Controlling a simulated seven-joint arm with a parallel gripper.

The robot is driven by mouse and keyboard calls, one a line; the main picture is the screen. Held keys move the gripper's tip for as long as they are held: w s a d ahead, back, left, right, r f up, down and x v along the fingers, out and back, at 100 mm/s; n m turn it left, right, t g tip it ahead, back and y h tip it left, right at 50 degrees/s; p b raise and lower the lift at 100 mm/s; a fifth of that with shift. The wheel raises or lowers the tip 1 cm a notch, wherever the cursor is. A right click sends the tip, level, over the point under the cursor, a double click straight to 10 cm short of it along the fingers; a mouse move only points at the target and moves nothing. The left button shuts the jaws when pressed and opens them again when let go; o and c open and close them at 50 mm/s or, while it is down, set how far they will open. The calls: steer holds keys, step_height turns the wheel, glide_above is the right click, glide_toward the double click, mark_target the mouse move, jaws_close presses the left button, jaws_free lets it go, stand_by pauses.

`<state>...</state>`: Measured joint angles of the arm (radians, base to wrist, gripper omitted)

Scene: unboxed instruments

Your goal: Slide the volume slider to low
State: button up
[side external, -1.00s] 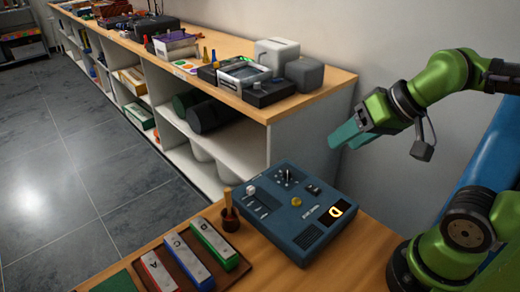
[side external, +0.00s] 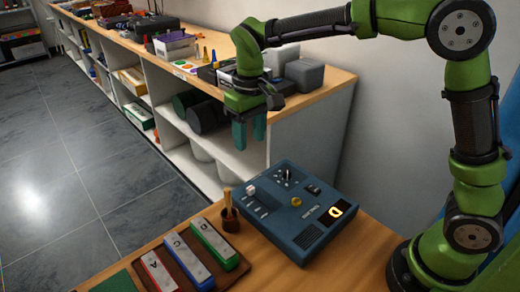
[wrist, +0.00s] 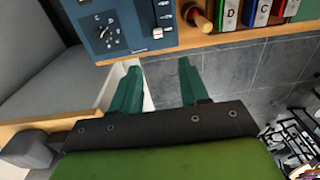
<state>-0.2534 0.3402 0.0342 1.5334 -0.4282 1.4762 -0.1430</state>
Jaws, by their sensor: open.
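The blue control box (side external: 292,212) lies on the wooden table, with a lit "D" display on its right. Its volume slider has a pale knob (side external: 250,190) at the far left end of its track. The slider knob also shows in the wrist view (wrist: 158,33), at the box edge nearest my fingers. The box shows there too (wrist: 98,40), with its rotary dial. My gripper (side external: 249,134) is open and empty, fingers pointing down, above and behind the slider end of the box. In the wrist view my gripper's teal fingers (wrist: 156,82) are spread apart, touching nothing.
A brown cup with a wooden mallet (side external: 230,218) stands left of the box, close to the slider. Chime bars (side external: 188,258) lie in front of it. A white shelf (side external: 310,130) with a wooden top stands behind. The table right of the box is clear.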

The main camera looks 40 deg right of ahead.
mark_target(251, 188)
steer(key=f, duration=1.5)
steer(key=shift+w+f, duration=0.15)
steer(key=shift+w, duration=0.05)
jaws_close()
